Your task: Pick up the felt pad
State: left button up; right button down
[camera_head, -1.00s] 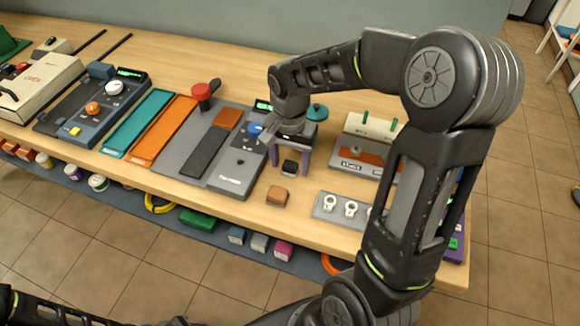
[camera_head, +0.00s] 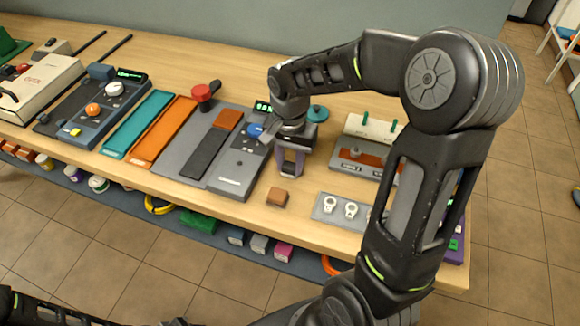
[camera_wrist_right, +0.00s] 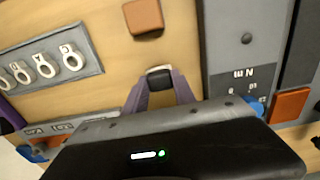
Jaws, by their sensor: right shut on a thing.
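My right gripper (camera_head: 290,170) has purple fingers and points down at the wooden table, right of the grey device with the blue knob. In the right wrist view its fingers (camera_wrist_right: 160,88) are shut on a small dark block with a pale edge, which I take to be the felt pad (camera_wrist_right: 159,77). In the head view the fingers hide most of the pad, and I cannot tell whether it touches the table. My left gripper is out of view; only part of my left arm shows at the bottom left.
A brown block (camera_head: 277,197) lies just in front of the right gripper. A grey plate with white rings (camera_head: 340,208) is to the right. The grey device (camera_head: 235,175) stands close on the left. A teal round-topped item (camera_head: 317,113) is behind.

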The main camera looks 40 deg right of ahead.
aim_at(290, 165)
notch_tip(290, 165, up, 10)
jog(key=shift+b, duration=0.4)
dwell(0.5)
jog(key=c, duration=1.5)
grip_release()
grip_shut()
